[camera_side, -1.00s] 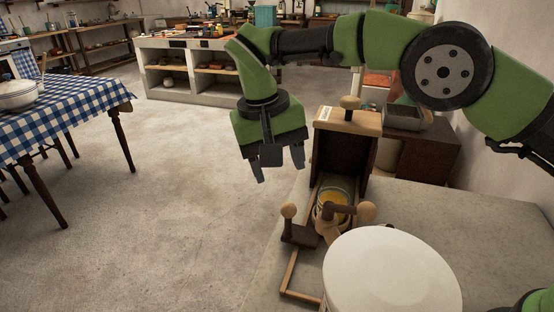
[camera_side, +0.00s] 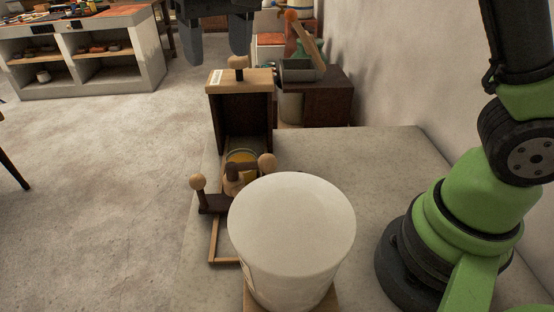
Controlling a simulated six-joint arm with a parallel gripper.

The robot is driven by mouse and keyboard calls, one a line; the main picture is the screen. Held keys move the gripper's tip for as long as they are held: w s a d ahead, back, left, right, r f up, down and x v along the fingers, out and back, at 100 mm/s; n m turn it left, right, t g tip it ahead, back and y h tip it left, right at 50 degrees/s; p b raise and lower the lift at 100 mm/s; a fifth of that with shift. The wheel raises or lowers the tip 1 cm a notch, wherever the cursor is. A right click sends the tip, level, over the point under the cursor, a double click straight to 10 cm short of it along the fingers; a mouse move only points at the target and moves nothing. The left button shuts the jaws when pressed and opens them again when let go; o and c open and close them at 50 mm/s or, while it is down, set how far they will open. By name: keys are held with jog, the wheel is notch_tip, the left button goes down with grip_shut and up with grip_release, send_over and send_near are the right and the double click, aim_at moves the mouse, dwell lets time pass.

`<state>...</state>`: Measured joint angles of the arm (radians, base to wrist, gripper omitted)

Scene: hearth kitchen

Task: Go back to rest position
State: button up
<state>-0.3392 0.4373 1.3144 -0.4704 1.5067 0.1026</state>
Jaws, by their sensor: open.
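My gripper (camera_side: 213,45) shows only in part at the top edge of the side view. Its two dark fingers point down and stand wide apart, with nothing seen between them. They are above and behind the wooden box (camera_side: 240,82), which has a round knob on top. Whether the fingers are clear of the knob in depth is hard to tell. My green arm stands at the right side of the picture.
A large white lidded tub (camera_side: 291,225) stands at the front of the grey worktop (camera_side: 385,190). Wooden handles with round knobs (camera_side: 267,163) and a yellowish container (camera_side: 241,158) sit before the box. A dark wooden cabinet (camera_side: 318,98) stands behind. The worktop's right part is clear.

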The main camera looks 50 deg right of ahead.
jog(key=s+d+r+t+y, duration=0.25)
jog(key=s+d+r, duration=0.3)
jog(key=s, duration=0.45)
jog(key=s+d+f+m+t, duration=0.1)
jog(key=s+d+f+t, duration=0.2)
jog(key=s, duration=0.6)
jog(key=shift+s+f+m+h, duration=0.15)
jog(key=shift+f+m+h, duration=0.25)
jog(key=shift+f, duration=0.1)
